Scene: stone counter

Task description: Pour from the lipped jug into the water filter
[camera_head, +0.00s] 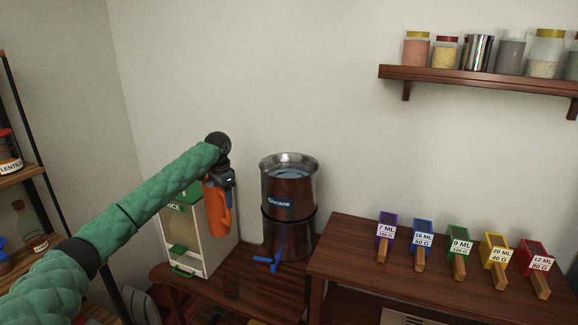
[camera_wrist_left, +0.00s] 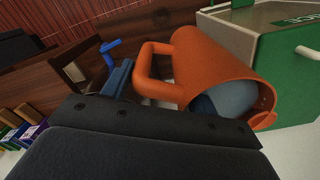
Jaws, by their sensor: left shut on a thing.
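The orange lipped jug (camera_head: 216,207) hangs about upright in front of the rice dispenser, left of the water filter. In the left wrist view the jug (camera_wrist_left: 225,65) shows its handle and a grey-blue content inside. My left gripper (camera_head: 224,180) is shut on the jug, at its handle side; the exact contact is partly hidden. The water filter (camera_head: 288,232) is a dark shiny metal cylinder with an open top, a bluish surface inside and a blue tap (camera_head: 276,262) low at the front. The jug is apart from the filter. My right gripper is not in view.
The white and green rice dispenser (camera_head: 203,243) stands behind the jug. Several coloured, labelled scoops (camera_head: 459,246) lie on the raised wooden counter (camera_head: 345,255) at right. A wall shelf (camera_head: 480,79) with jars is above. Shelving (camera_head: 22,178) stands at far left.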

